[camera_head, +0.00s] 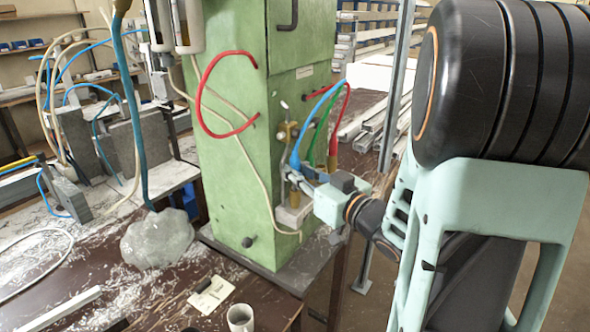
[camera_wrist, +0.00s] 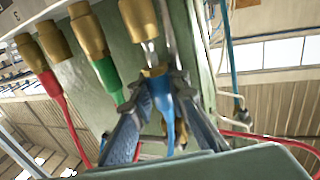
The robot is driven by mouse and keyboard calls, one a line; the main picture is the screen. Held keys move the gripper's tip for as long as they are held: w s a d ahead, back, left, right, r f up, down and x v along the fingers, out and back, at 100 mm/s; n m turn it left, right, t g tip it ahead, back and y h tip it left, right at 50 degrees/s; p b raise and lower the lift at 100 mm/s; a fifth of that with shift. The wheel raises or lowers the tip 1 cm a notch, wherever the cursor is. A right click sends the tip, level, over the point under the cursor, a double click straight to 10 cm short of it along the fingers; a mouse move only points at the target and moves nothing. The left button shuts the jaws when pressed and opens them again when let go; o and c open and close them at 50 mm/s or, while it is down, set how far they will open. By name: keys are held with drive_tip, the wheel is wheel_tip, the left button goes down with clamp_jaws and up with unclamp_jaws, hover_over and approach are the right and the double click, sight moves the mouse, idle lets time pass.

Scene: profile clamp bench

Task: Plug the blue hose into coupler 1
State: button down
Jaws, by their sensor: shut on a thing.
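My gripper (camera_wrist: 166,86) is shut on the blue hose (camera_wrist: 165,100) near its brass-collared end. The hose end points up toward a brass coupler (camera_wrist: 138,18) on the green cabinet. A silver stem shows between the collar and this coupler; I cannot tell whether it is inside the coupler. A green hose (camera_wrist: 108,75) and a red hose (camera_wrist: 50,85) are at the neighbouring brass couplers on the left. In the head view, the blue hose (camera_head: 296,155) curves down to my gripper (camera_head: 300,182) at the cabinet's right face, where the fingertips are partly hidden.
The green cabinet (camera_head: 228,175) fills the middle of the head view. A red hose loop (camera_head: 201,105) and a thin pale hose hang on its front. A grey lump (camera_head: 157,240), a white cup (camera_head: 240,318) and a label card (camera_head: 211,295) lie on the littered bench.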

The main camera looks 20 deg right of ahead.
drive_tip(key=shift+f+b, duration=1.55)
drive_tip(key=shift+b, duration=0.05)
idle(1.3)
drive_tip(key=c, duration=1.8)
unclamp_jaws()
drive_tip(key=shift+r, duration=0.1)
drive_tip(key=shift+s, duration=0.1)
drive_tip(key=b+v, duration=0.3)
drive_tip(key=v, duration=0.5)
drive_tip(key=shift+s+b, duration=0.3)
drive_tip(key=shift+s, duration=0.1)
drive_tip(key=shift+d, duration=0.2)
